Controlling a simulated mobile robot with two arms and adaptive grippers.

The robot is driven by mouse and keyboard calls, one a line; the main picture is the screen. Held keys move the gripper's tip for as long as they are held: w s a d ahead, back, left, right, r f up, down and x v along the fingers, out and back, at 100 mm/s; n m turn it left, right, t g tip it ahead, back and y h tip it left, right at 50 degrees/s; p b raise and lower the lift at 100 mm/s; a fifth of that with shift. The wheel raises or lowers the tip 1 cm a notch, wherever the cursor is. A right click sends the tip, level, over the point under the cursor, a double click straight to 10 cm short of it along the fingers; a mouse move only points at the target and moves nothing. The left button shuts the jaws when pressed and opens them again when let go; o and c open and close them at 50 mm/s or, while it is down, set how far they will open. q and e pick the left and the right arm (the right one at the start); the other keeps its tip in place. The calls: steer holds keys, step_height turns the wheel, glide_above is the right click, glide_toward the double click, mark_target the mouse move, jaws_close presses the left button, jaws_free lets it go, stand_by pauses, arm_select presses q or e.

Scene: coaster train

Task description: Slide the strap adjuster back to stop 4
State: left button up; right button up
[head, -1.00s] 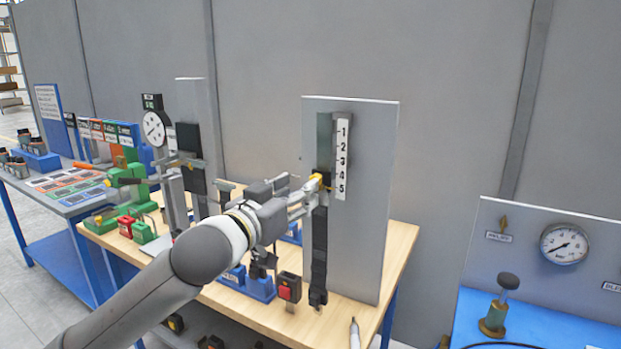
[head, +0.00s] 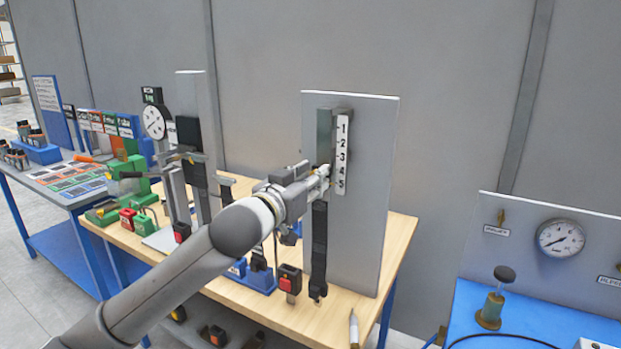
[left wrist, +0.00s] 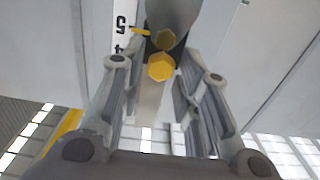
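The upright grey panel (head: 372,150) carries a white stop scale (head: 341,150) numbered 1 to 5. A black strap (head: 319,250) hangs below the adjuster. My left gripper (head: 324,178) is at the adjuster beside the lower stops and mostly hides it in the head view. In the left wrist view, the yellow knob (left wrist: 161,67) sits between the two fingers, with a gap visible on each side. The yellow pointer (left wrist: 140,31) lies between marks 5 and 4, closer to 5. My right gripper is out of view.
The wooden table (head: 345,320) holds a red-and-black buckle (head: 289,282), a marker pen (head: 354,330) and a blue holder (head: 262,278). A gauge fixture (head: 154,122) stands to the left. A blue bench with a pressure gauge (head: 561,239) stands at right.

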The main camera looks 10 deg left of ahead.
arm_select(q)
jaws_close()
step_height(320, 180, up, 4)
steer(key=p, duration=0.2)
steer(key=shift+f+p, duration=0.2)
steer(key=shift+p, duration=0.2)
steer(key=shift+f, duration=0.1)
steer(key=shift+o, duration=2.4)
jaws_free()
steer(key=shift+f, duration=0.1)
steer(key=shift+s+a, duration=0.1)
